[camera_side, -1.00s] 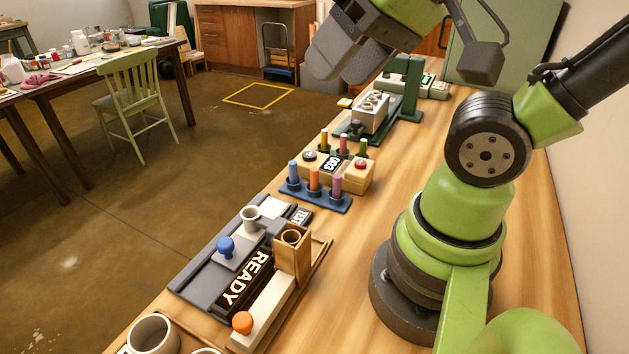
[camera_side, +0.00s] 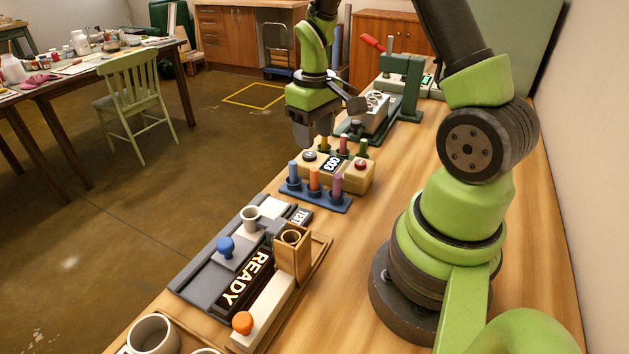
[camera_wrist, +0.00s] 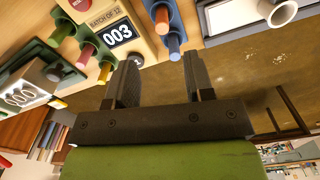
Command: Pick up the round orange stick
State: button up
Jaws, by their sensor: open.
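The round orange stick (camera_side: 314,179) stands upright in the middle of the blue rack (camera_side: 318,200), between a blue stick (camera_side: 293,170) and a purple stick (camera_side: 336,183). In the wrist view the orange stick (camera_wrist: 162,17) shows at the top centre, beside the blue stick (camera_wrist: 174,44). My gripper (camera_side: 314,132) points down, above and beyond the rack, near the numbered box. In the wrist view my gripper (camera_wrist: 161,72) is open, its two fingers apart with nothing between them. The orange stick lies beyond the fingertips in that view.
A box marked 003 (camera_side: 353,172) stands directly behind the blue rack. A green rack with yellow (camera_side: 324,139), pink (camera_side: 344,144) and green (camera_side: 363,147) sticks is behind it. A green press (camera_side: 403,88) stands farther back. Bare table lies right of the racks.

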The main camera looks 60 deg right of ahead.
aim_at(315, 169)
jog(key=f, duration=0.9)
jog(key=shift+s+a+f, duration=0.15)
jog(key=shift+a+f, duration=0.05)
jog(key=shift+f, duration=0.05)
grip_shut()
